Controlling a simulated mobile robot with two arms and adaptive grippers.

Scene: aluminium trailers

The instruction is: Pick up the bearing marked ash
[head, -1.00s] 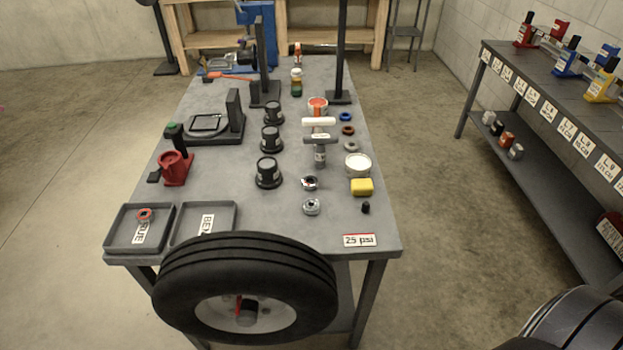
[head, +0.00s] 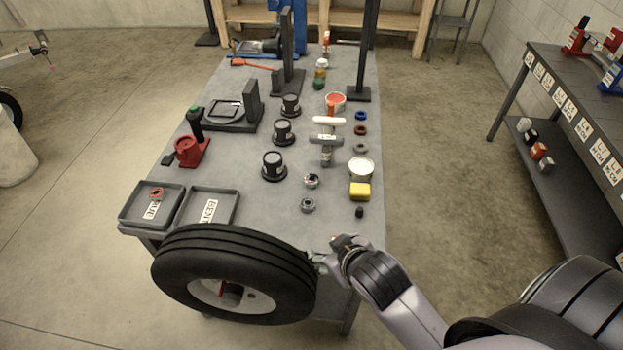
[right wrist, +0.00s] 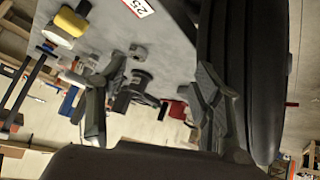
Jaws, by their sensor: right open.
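Two small metal bearings lie on the grey workbench (head: 270,225): one with dark and reddish marks (head: 311,181), and a plain grey one (head: 308,204) nearer the front edge. I cannot read any "ash" marking on either. My right gripper (head: 319,257) is at the bench's front edge, beside the tyre and nearer me than the bearings. In the right wrist view its fingers (right wrist: 160,68) are spread, with nothing between them. A grey ring-shaped part (right wrist: 137,51) lies on the bench beyond them. My left gripper is not in view.
A large tyre (head: 235,275) stands at the bench's front. Two trays (head: 180,215) sit front left, one holding a red ring. A yellow block (head: 360,191), a small black part (head: 360,212), a can (head: 361,172) and coloured rings (head: 361,131) stand right of the bearings.

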